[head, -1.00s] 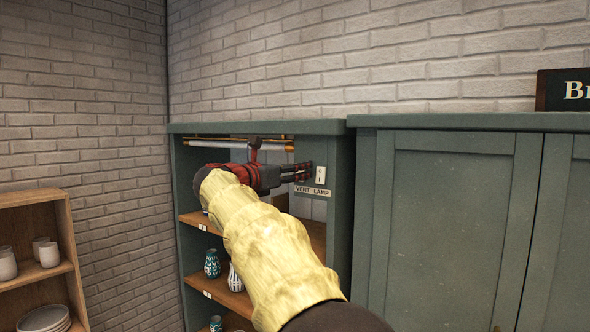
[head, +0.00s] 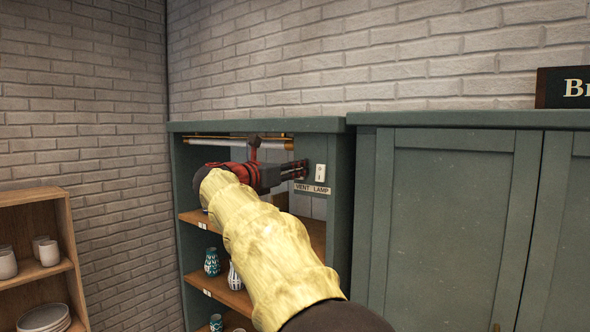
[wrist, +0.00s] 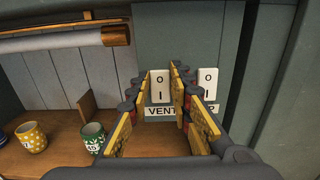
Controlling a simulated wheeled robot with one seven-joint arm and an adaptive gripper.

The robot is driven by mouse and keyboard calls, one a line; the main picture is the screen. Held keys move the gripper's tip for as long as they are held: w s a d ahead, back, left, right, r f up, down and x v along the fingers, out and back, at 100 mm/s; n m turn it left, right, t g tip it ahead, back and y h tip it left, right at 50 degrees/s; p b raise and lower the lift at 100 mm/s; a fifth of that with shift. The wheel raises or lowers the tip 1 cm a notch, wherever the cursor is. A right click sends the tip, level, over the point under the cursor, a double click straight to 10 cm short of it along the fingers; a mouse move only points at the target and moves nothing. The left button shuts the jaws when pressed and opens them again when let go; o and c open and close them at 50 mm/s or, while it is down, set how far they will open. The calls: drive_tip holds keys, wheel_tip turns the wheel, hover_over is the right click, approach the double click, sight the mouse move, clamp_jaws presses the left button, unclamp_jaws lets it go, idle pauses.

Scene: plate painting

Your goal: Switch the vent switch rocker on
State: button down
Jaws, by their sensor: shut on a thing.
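The vent switch rocker (wrist: 160,88) is a white plate marked O and I above the VENT label (wrist: 159,112). In the wrist view it lies between the fingertips of my gripper (wrist: 162,82), with the fingers along its left and right sides. My gripper is shut on it; the exact contact is hard to make out. In the head view my gripper (head: 302,170) is at the cabinet's inner right side and hides the vent rocker. Which way the rocker is tipped cannot be told.
The similar lamp switch (wrist: 207,82) is close right of my gripper; it also shows in the head view (head: 320,172). A white roll (wrist: 50,41) hangs upper left. Yellow (wrist: 31,138) and green (wrist: 93,138) cups stand on the shelf below. The cabinet's closed door (head: 450,220) is right.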

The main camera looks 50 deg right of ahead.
drive_tip(key=shift+a+f+h+b, duration=0.1)
drive_tip(key=shift+f+h+b, duration=0.3)
drive_tip(key=shift+b, duration=0.95)
drive_tip(key=shift+f+h+b, duration=0.1)
drive_tip(key=shift+h+b, duration=0.6)
drive_tip(key=shift+b, duration=0.65)
drive_tip(key=shift+h+b, duration=0.4)
drive_tip(key=shift+b, duration=0.55)
drive_tip(key=shift+r, duration=0.15)
drive_tip(key=c, duration=1.6)
unclamp_jaws()
drive_tip(key=v, duration=1.2)
